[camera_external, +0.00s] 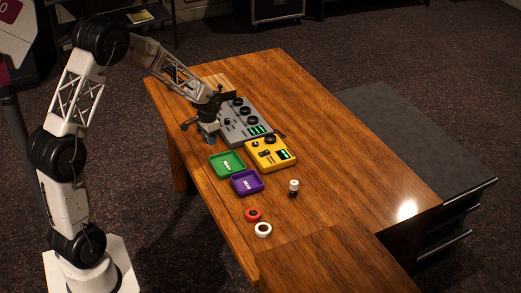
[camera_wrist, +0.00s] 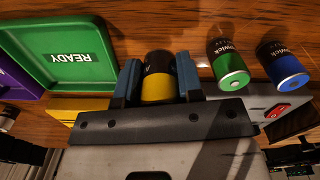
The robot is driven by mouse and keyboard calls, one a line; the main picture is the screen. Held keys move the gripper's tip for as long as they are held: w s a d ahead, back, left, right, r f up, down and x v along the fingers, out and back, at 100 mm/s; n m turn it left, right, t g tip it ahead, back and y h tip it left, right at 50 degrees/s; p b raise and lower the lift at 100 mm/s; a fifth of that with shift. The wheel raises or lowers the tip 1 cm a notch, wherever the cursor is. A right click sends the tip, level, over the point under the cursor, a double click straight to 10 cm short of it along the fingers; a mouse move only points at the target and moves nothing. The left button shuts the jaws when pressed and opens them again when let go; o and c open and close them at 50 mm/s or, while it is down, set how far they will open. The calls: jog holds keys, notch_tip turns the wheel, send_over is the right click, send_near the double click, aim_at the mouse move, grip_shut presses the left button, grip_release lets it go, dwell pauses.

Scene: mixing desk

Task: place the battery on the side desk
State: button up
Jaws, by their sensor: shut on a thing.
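My gripper (camera_external: 209,134) is low over the left edge of the wooden desk, beside the grey mixer. In the wrist view my gripper (camera_wrist: 157,76) has its two blue-grey fingers shut on a black and yellow cylinder (camera_wrist: 157,88), which looks like the battery. Its far end is hidden, and I cannot tell whether it touches the desk. In the external view it is too small to make out. A low dark cabinet with a grey top (camera_external: 385,115), perhaps the side desk, stands at the right against the wooden desk; its visible top is bare.
Green (camera_wrist: 230,66) and blue (camera_wrist: 283,66) cylinders stand close by. Green (camera_external: 226,164) and purple (camera_external: 247,182) trays, a yellow device (camera_external: 270,153), the grey mixer (camera_external: 241,121), a small bottle (camera_external: 293,188) and two tape rolls (camera_external: 258,221) occupy the desk. Its right half is clear.

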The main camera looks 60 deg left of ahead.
aim_at(212, 149)
jog(key=shift+w+a, duration=0.3)
jog(key=shift+w, duration=0.2)
jog(key=shift+f, duration=0.1)
jog(key=shift+f, duration=1.75)
jog(key=shift+f, duration=0.15)
jog(key=o, duration=1)
notch_tip(212, 149, up, 12)
jog(key=shift+r, duration=0.2)
